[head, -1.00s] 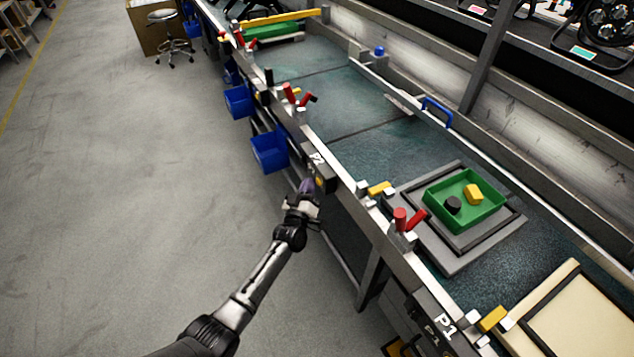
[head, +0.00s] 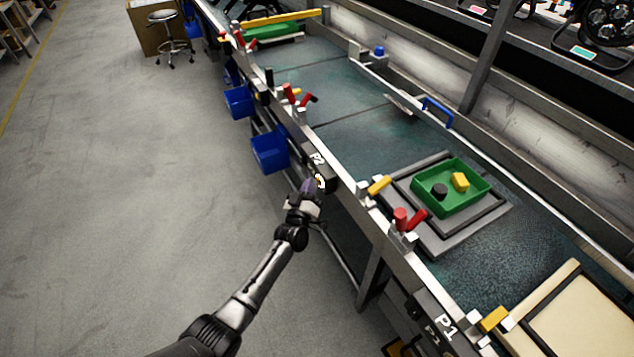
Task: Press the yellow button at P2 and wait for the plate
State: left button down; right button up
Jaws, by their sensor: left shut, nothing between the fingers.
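The yellow button (head: 321,182) is on a dark box on the conveyor's near side, just below the white P2 label (head: 317,159). My left gripper (head: 310,187) is shut and empty, with its tips right at the button. The gripper partly covers the button, and I cannot tell whether it is pressed in. The grey plate (head: 445,240) lies on the belt between P1 and P2. It carries a green tray (head: 462,208) with a black piece (head: 439,191) and a yellow piece (head: 460,181) in it. My right gripper is not in view.
Red levers (head: 404,219) and a yellow block (head: 379,186) stand on the near rail. Blue bins (head: 269,152) hang below it. A beige plate (head: 585,315) sits at the P1 end. The belt beyond the grey plate (head: 355,105) is clear up to another green tray (head: 272,31).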

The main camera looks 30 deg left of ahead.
pick_arm(q)
jog(key=shift+s, duration=0.1)
jog(key=shift+s+a+p, duration=0.35)
jog(key=shift+s+p, duration=0.1)
jog(key=shift+s, duration=0.15)
jog(key=shift+s+a+p, duration=0.4)
jog(key=shift+s+p, duration=0.05)
jog(key=shift+s, duration=0.3)
jog(key=shift+s+a+p, duration=0.4)
jog(key=shift+s+p, duration=0.05)
jog(key=shift+s, duration=0.25)
jog(key=shift+s+a+p, duration=0.4)
jog(key=shift+s+p, duration=0.05)
jog(key=shift+s, duration=0.3)
dwell(2.3)
dwell(0.7)
